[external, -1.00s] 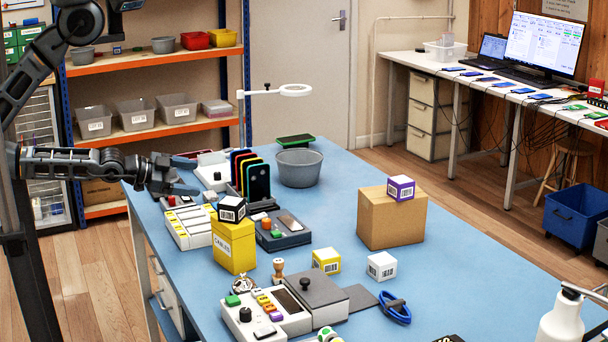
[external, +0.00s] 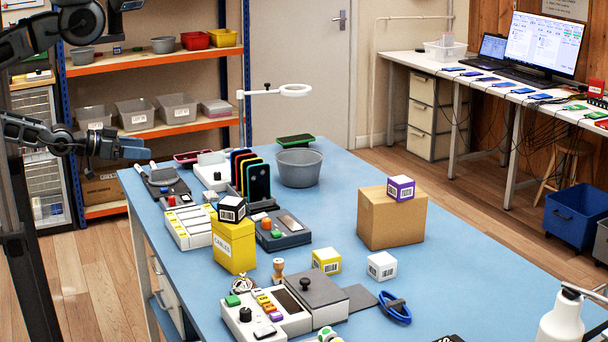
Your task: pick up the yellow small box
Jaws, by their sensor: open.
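The yellow small box (external: 326,261), a cube with a white top and a barcode label, sits on the blue table. It stands just left of a similar white cube (external: 382,266). A taller yellow box (external: 234,246) marked "CABLES" stands to its left, with a black barcoded cube (external: 231,208) on top. My gripper (external: 142,150) is at the upper left, near the table's far left corner. It is empty and well away from the yellow small box. Its fingers are small in the picture.
A cardboard box (external: 391,220) with a purple cube (external: 400,188) on top stands behind the white cube. A grey device with a black knob (external: 304,286) lies in front of the yellow small box. A blue cable coil (external: 394,309) lies to the right. The table's right side is mostly clear.

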